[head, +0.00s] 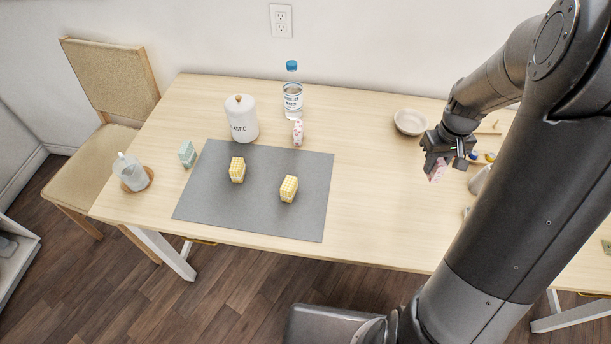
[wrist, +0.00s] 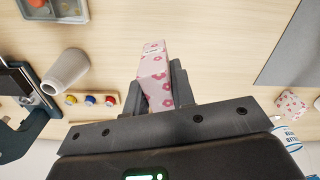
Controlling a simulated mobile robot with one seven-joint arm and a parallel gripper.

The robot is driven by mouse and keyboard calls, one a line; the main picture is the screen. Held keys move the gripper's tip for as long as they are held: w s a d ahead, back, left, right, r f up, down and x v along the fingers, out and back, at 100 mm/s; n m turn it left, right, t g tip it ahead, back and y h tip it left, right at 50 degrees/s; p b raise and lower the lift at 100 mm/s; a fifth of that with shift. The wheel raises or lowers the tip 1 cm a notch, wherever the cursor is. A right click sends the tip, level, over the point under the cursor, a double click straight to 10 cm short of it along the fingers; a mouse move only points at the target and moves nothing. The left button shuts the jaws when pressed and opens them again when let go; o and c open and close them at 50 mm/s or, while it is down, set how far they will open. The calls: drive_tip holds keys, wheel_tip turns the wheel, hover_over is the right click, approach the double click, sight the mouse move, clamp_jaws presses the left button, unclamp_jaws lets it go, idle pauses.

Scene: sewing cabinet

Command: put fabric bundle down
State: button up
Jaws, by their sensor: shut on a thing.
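A pink fabric bundle with a darker pink pattern (wrist: 156,78) is between the fingers of my gripper (wrist: 165,85) in the wrist view. My gripper (head: 446,160) is shut on it over the right part of the table, and the bundle's lower end (head: 437,174) shows below the fingers in the head view. Another pink-patterned bundle (head: 298,133) stands at the back edge of the grey mat (head: 260,215). Two yellow bundles (head: 237,170) (head: 289,188) stand on the mat. A pale green bundle (head: 187,153) stands just left of the mat.
A white canister (head: 241,119) and a water bottle (head: 292,92) stand behind the mat. A shallow bowl (head: 410,122) is near my gripper. A glass jar (head: 131,172) is at the left. Colored spools (wrist: 91,100) lie nearby. Table right of the mat is clear.

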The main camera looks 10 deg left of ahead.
drive_tip(key=w+a+n, duration=0.4)
drive_tip(key=a+n, duration=0.1)
drive_tip(key=a, duration=0.9)
drive_tip(key=n, duration=1)
hover_over(205, 194)
drive_tip(key=f, duration=0.6)
drive_tip(key=shift+d+f, duration=0.15)
drive_tip(key=shift+d, duration=0.2)
drive_tip(key=shift+s+a+f, duration=0.1)
drive_tip(key=shift+a+f, duration=0.25)
drive_tip(key=shift+f, duration=1.85)
